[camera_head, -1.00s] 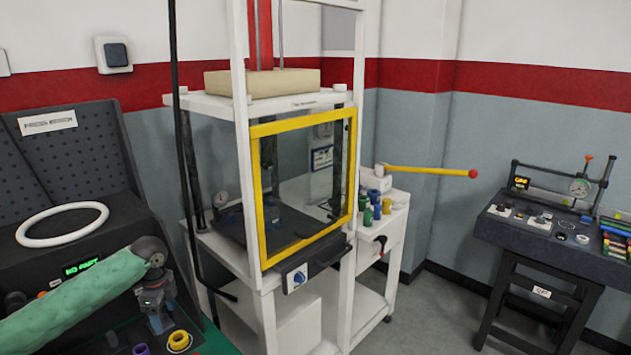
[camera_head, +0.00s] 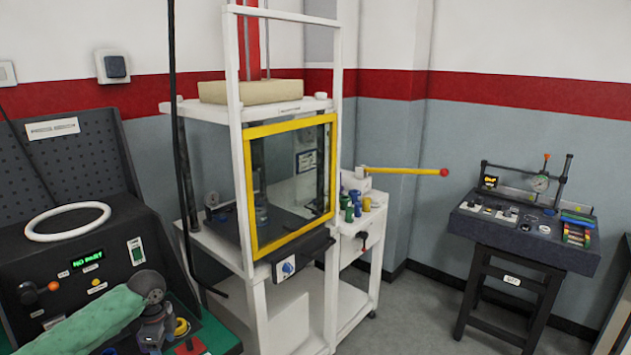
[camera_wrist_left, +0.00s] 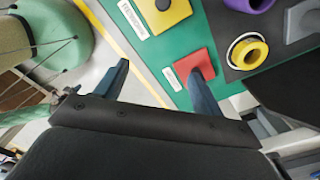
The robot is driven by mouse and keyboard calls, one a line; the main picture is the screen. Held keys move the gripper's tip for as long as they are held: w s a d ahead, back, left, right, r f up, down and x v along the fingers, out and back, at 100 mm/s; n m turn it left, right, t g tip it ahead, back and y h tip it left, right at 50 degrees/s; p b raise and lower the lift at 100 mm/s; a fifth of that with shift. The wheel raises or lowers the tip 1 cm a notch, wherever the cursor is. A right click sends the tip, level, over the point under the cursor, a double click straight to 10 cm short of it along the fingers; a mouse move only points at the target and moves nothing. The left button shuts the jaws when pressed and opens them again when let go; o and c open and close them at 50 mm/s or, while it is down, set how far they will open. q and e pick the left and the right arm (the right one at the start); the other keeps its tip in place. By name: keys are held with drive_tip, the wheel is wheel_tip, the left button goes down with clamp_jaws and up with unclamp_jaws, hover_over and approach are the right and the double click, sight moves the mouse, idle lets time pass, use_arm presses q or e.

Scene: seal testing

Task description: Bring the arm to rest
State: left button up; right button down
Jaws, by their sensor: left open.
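My left arm, in a green sleeve, comes in at the lower left of the head view. My left gripper (camera_head: 160,335) points down over the green bench top at the lower left. In the left wrist view the left gripper (camera_wrist_left: 158,88) is open, its two dark fingers apart with nothing between them. One finger overlaps the edge of a red square pad (camera_wrist_left: 188,66) on the green mat (camera_wrist_left: 160,55). My right gripper is not in view.
A yellow ring (camera_wrist_left: 249,52) and a yellow block (camera_wrist_left: 165,12) lie near the gripper. A console with a white ring (camera_head: 68,221) stands behind the arm. A white press with a yellow-framed door (camera_head: 250,200) stands centre; a gauge bench (camera_head: 525,235) is at right. Floor between is clear.

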use_arm(q)
drive_tip(key=s+d+f+n+t+h, duration=0.1)
drive_tip(key=s+d+f+n, duration=0.1)
drive_tip(key=s+d+f, duration=0.35)
drive_tip(key=s+d+f+n, duration=0.2)
drive_tip(key=s+d, duration=0.5)
drive_tip(key=d, duration=0.1)
drive_tip(key=s+d+f+n+t+h, duration=0.1)
drive_tip(key=s+d+f+n, duration=0.1)
drive_tip(key=s+d+f, duration=0.35)
drive_tip(key=s+a+r+n+t+y, duration=0.15)
drive_tip(key=s+n, duration=0.75)
drive_tip(key=s, duration=0.9)
wheel_tip(320, 180, down, 21)
drive_tip(key=w+d+g, duration=0.1)
drive_tip(key=d, duration=0.1)
drive_tip(key=s+f, duration=0.3)
drive_tip(key=f, duration=0.8)
drive_tip(key=s+d+f+g, duration=0.1)
drive_tip(key=s+f, duration=0.2)
drive_tip(key=f, duration=0.7)
drive_tip(key=shift+s+d+f, duration=0.15)
drive_tip(key=shift+s+f, duration=0.2)
drive_tip(key=shift+f, duration=0.05)
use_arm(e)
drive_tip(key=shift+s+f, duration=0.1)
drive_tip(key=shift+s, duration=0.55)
